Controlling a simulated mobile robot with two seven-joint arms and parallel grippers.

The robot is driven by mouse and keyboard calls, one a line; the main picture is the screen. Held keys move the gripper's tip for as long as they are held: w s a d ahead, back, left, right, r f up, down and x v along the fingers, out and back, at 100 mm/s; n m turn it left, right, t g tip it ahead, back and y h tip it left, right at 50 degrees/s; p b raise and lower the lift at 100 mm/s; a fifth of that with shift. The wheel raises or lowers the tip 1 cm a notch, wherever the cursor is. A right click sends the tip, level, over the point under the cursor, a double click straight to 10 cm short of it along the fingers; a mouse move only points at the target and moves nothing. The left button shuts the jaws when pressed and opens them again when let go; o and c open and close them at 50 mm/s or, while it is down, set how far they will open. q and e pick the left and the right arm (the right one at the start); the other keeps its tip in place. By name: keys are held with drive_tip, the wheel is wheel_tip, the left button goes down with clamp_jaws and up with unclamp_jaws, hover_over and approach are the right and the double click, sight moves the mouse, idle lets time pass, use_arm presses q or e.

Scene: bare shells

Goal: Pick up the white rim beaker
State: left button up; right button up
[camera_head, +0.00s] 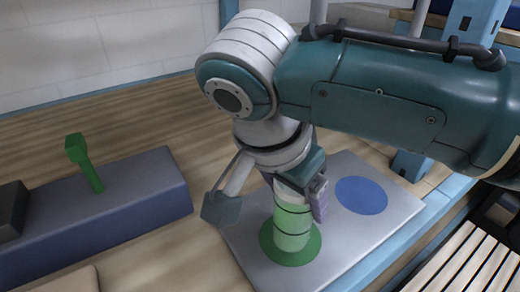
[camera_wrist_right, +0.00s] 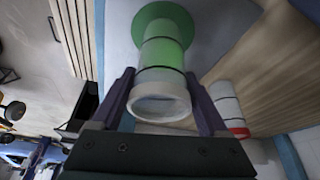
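The white rim beaker (camera_head: 292,222) is a pale green and white cylinder with thin dark bands. It stands upright on a green disc (camera_head: 309,247) on a grey board (camera_head: 352,252). Its white rim faces the camera in the right wrist view (camera_wrist_right: 160,100). My right gripper (camera_head: 300,192) is over the beaker's top, with its purple fingers on either side of it. In the right wrist view the fingers (camera_wrist_right: 160,75) look spread, with narrow gaps to the beaker. The right hand hides part of the beaker's top in the head view. My left gripper is out of view.
A blue disc (camera_head: 361,195) on the board is empty. Another white beaker with a red rim (camera_wrist_right: 228,108) shows in the right wrist view. A blue-grey block (camera_head: 125,205) with a green lever (camera_head: 85,160) lies at left. Bare wood separates block and board.

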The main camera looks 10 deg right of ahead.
drive_tip(key=c, duration=0.9)
drive_tip(key=shift+c, duration=0.2)
